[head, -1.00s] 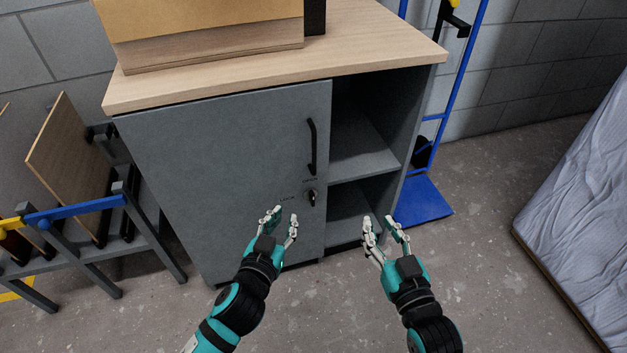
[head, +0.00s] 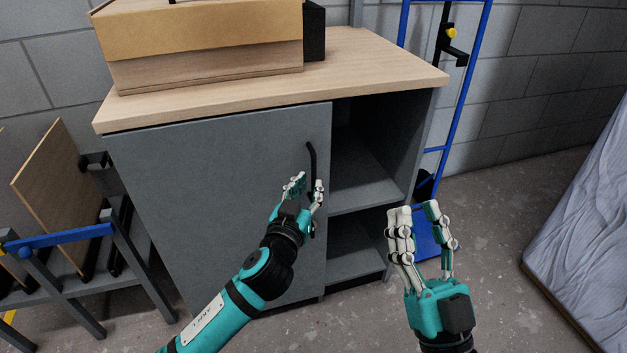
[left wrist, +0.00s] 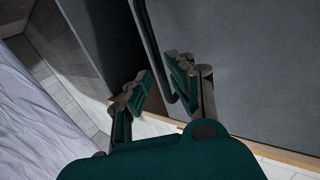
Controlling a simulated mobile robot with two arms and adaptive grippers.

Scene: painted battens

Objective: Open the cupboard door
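The grey cupboard door (head: 215,200) is shut on the left half of the cupboard, under a light wood top. Its black bar handle (head: 311,160) stands upright near the door's right edge; its lower part is hidden behind my left gripper. My left gripper (head: 307,184) is open at the handle's lower half, fingers pointing up. In the left wrist view the dark handle (left wrist: 153,55) runs down between the open fingers (left wrist: 163,80); I cannot tell whether they touch it. My right gripper (head: 416,210) is open and empty, in front of the cupboard's right side.
Open shelves (head: 365,180) fill the cupboard's right half. A wooden box (head: 205,70) sits on top. A blue hand truck (head: 432,150) stands to the right, and a grey covered mattress-like slab (head: 590,230) further right. A rack with boards (head: 55,190) stands close on the left.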

